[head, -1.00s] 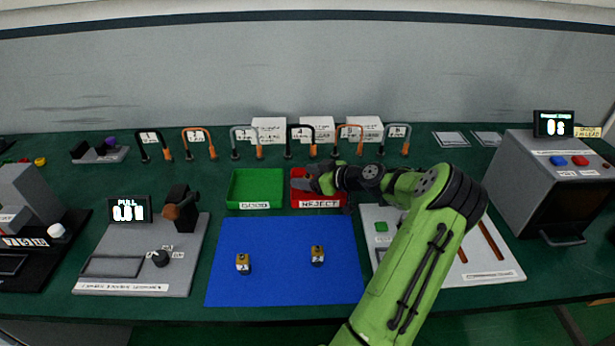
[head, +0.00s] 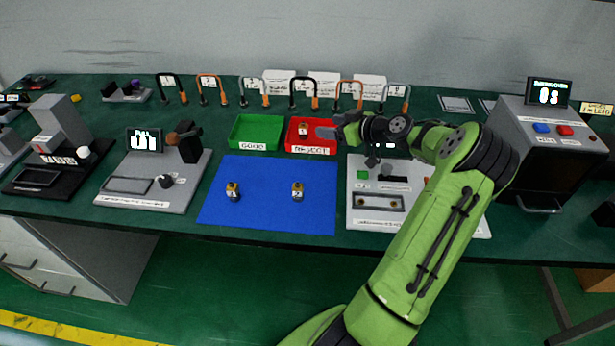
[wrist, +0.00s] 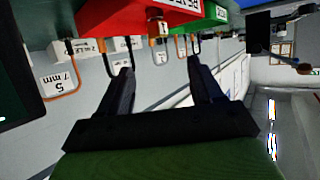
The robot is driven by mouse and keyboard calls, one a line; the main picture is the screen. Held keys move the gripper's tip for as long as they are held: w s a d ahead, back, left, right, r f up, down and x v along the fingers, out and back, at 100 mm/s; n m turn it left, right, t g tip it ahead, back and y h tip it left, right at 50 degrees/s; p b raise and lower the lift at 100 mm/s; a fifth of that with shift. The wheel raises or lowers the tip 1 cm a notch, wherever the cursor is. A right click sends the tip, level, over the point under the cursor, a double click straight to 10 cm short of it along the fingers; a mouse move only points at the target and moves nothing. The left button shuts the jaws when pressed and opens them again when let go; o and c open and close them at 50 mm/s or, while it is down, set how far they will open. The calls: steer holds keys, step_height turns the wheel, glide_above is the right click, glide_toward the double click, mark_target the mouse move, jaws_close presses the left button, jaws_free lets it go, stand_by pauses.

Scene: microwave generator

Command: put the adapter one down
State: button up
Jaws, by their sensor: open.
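A small brass adapter (head: 303,128) with a white label stands in the red REJECT tray (head: 322,150). In the wrist view, the adapter (wrist: 158,26) shows beyond the fingertips, and its label seems to read 1. My gripper (head: 328,132) is just right of the adapter at the red tray. In the wrist view my gripper (wrist: 160,68) is open, with nothing between its fingers. Two more brass adapters stand on the blue mat (head: 265,210): a left one (head: 233,190) and a right one (head: 297,191), which seems labelled 2.
The green GOOD tray (head: 256,146) is left of the red tray. Numbered hooped stands line the back. A pull tester (head: 150,185) is left of the mat, a grey fixture plate (head: 365,215) right of it, and an oven (head: 545,150) far right.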

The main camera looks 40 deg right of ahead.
steer(key=a+r+n+g, duration=0.15)
steer(key=a+g, duration=0.25)
steer(key=a, duration=0.8)
steer(key=a+r+n+g, duration=0.1)
steer(key=a+r+g, duration=0.2)
steer(key=a, duration=1)
steer(key=s+a+r+m, duration=0.2)
steer(key=s+a, duration=0.3)
steer(key=s, duration=0.7)
steer(key=s+a+r+m+h, duration=0.1)
steer(key=s+a, duration=0.5)
steer(key=s, duration=0.6)
steer(key=shift+a+r+m+g+h, duration=0.3)
steer(key=shift+r+m+g, duration=0.15)
steer(key=shift+r, duration=0.15)
